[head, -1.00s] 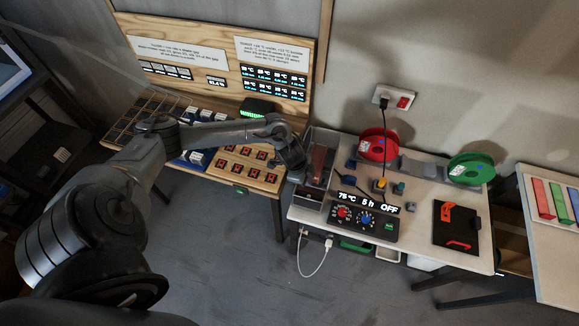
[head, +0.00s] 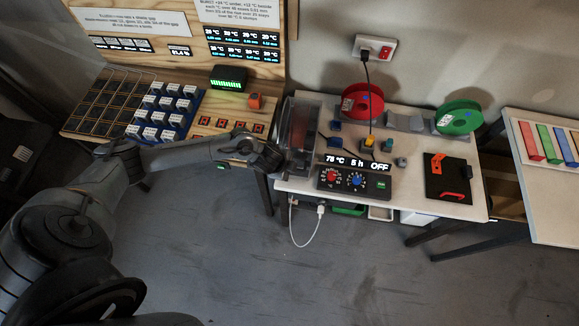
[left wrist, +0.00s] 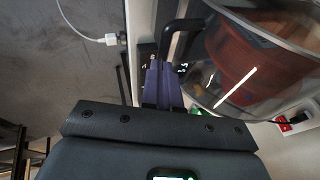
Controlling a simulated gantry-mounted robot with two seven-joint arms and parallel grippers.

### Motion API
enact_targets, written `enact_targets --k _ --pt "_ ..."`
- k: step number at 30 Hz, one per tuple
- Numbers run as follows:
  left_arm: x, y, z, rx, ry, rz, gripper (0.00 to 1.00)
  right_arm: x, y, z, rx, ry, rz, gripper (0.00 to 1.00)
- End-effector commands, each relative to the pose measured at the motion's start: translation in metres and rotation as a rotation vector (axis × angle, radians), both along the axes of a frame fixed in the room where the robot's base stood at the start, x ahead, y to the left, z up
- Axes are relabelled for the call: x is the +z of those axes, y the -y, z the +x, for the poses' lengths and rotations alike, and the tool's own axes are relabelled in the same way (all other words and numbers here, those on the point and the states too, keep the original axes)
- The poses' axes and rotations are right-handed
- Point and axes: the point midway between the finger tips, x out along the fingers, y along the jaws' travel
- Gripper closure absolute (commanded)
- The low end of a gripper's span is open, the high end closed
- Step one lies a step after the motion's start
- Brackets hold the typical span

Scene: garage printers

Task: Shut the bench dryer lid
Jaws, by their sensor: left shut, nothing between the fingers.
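The bench dryer (head: 300,138) stands at the left end of the white bench, with a clear lid and a reddish spool inside. In the left wrist view the curved clear lid (left wrist: 240,75) fills the upper right, and its black handle (left wrist: 184,30) rises beside my fingers. My left gripper (head: 272,163) is at the dryer's left front side. Its fingers (left wrist: 160,84) are together, empty, close to the handle; contact is unclear. My right gripper is not in view.
The dryer's control panel (head: 355,179) reads OFF. Red (head: 362,104) and green (head: 459,117) spools stand at the back of the bench. A black plate (head: 447,178) lies at right. The floor in front is clear.

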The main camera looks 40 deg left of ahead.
Motion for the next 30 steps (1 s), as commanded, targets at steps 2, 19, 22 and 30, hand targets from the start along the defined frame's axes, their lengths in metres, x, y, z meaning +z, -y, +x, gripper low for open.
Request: enact_targets --k 2,19,22,30 --pt "0.009 0.001 0.0 0.0 0.0 0.0 1.0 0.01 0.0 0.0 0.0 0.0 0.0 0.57" --pt "0.088 0.003 -0.033 -0.007 0.001 0.001 1.0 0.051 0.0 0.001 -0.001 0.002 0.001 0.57" --pt "0.101 0.003 -0.042 -0.006 0.001 0.001 1.0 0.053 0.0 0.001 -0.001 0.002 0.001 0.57" --pt "0.12 0.002 -0.053 -0.004 0.001 0.001 1.0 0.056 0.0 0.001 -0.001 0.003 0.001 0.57"
